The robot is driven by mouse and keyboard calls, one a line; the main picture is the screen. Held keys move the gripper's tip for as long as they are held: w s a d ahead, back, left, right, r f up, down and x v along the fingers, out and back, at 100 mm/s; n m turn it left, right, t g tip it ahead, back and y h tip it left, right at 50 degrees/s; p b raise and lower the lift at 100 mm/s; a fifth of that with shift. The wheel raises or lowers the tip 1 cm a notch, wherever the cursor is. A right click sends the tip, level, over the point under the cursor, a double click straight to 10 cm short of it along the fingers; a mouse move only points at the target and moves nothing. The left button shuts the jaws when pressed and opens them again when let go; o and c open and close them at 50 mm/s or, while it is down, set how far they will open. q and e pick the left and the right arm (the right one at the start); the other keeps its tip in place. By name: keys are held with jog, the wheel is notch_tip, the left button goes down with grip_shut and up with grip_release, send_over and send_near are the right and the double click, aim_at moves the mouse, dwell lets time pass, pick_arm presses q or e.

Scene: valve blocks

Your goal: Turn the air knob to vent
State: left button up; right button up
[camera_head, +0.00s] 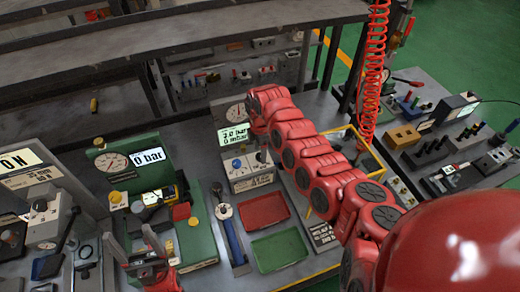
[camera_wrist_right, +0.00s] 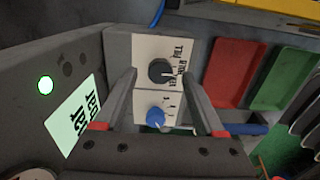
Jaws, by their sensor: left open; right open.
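The air knob (camera_wrist_right: 161,71) is black and sits on the white face of a grey control box (camera_wrist_right: 118,44). The labels beside it seem to read fill, hold and vent. Its pale mark seems to face the labels, but I cannot tell which one. A blue knob (camera_wrist_right: 155,117) is on the same face. In the head view the box (camera_head: 249,184) stands below a lit display (camera_head: 233,135). My right gripper (camera_wrist_right: 160,74) is open, its fingers either side of the air knob, with no clear contact. My left gripper (camera_head: 135,240) is open and empty near the front left.
Red (camera_head: 264,209) and green (camera_head: 280,249) trays lie right of a blue-handled tool (camera_head: 231,235). A green gauge stand (camera_head: 125,165) is to the left. A red coiled hose (camera_head: 372,70) hangs behind my right arm.

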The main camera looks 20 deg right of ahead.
jog(key=shift+f, duration=0.6)
grip_shut()
